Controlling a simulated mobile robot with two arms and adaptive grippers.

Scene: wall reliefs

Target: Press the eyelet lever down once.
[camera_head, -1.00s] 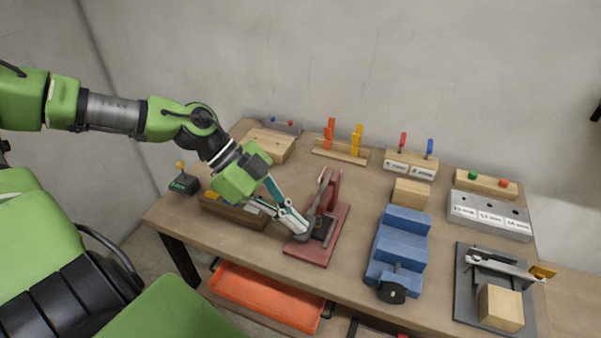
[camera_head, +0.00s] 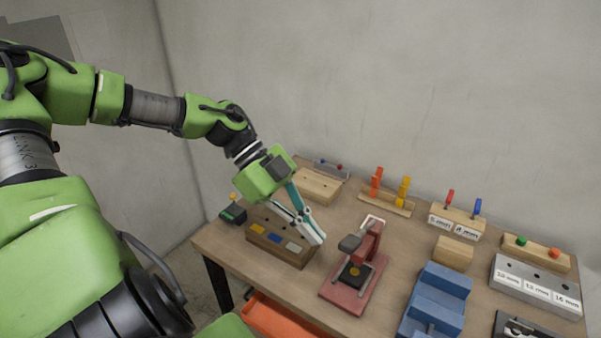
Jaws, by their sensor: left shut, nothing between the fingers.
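The eyelet press is a red device with a flat red base (camera_head: 345,294) near the table's front edge. Its lever (camera_head: 356,240) has a dark grip at its left end and stands raised above the dark anvil block (camera_head: 353,273). My left gripper (camera_head: 318,241) is shut and empty. It hangs to the left of the press, apart from the lever grip and above the right end of a wooden block. My right gripper is not in view.
The wooden block (camera_head: 281,241) with coloured labels stands left of the press. A blue vise-like block (camera_head: 437,300) stands to the right. Pegged wooden stands line the back. An orange drawer (camera_head: 272,318) shows below the front edge.

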